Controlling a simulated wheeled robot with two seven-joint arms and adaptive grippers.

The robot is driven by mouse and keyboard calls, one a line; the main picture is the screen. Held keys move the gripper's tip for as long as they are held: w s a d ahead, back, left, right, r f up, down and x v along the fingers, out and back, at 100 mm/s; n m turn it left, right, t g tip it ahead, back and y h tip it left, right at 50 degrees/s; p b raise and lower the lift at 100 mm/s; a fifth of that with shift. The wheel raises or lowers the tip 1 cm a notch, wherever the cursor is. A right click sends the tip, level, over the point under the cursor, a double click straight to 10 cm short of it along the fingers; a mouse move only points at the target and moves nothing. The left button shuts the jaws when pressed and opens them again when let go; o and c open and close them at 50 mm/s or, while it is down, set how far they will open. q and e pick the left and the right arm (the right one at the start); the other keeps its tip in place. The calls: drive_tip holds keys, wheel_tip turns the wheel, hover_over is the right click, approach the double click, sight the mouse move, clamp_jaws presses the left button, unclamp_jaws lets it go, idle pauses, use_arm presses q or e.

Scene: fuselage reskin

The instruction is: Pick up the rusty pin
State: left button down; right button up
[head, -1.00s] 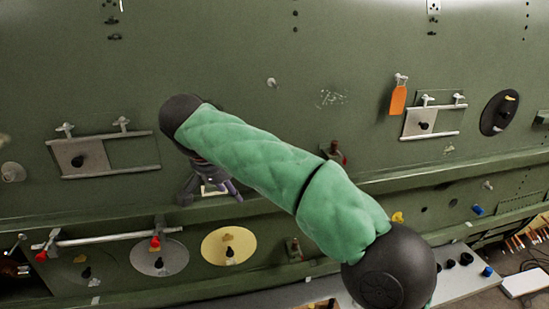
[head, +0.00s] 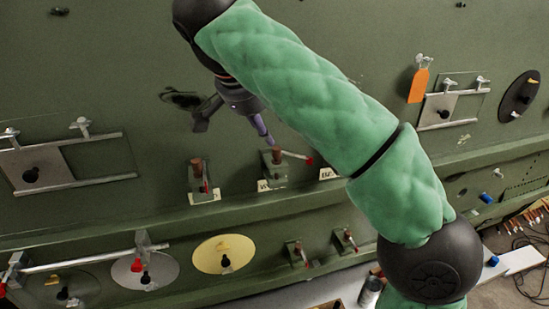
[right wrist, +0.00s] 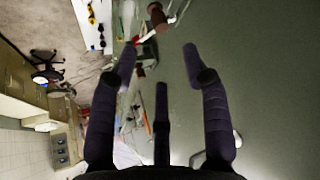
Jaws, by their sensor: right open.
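Two rusty brown pins stand upright in green brackets on the panel's ledge in the head view, a left one (head: 196,172) and a middle one (head: 276,155). I cannot tell which one the task means. My right gripper (head: 234,122) is open and empty, just above and between these two pins, apart from both. In the right wrist view, the spread fingers of my right gripper (right wrist: 160,70) frame green panel, and a rusty pin (right wrist: 158,18) shows beyond them at the top. My left gripper is not in view.
A white label (head: 204,197) sits below the left bracket. A rod with a red tip (head: 300,157) sticks out beside the middle pin. An orange tag (head: 418,86) hangs at right. A yellow disc (head: 224,254) and a grey disc (head: 145,270) lie below the ledge.

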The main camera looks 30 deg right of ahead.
sight(276, 148)
drive_tip(key=x, duration=0.7)
drive_tip(key=shift+a+f, duration=0.15)
drive_tip(key=shift+f, duration=0.1)
drive_tip(key=shift+w+f, duration=0.3)
drive_tip(key=shift+f, duration=0.1)
drive_tip(key=shift+s, duration=0.1)
clamp_jaws()
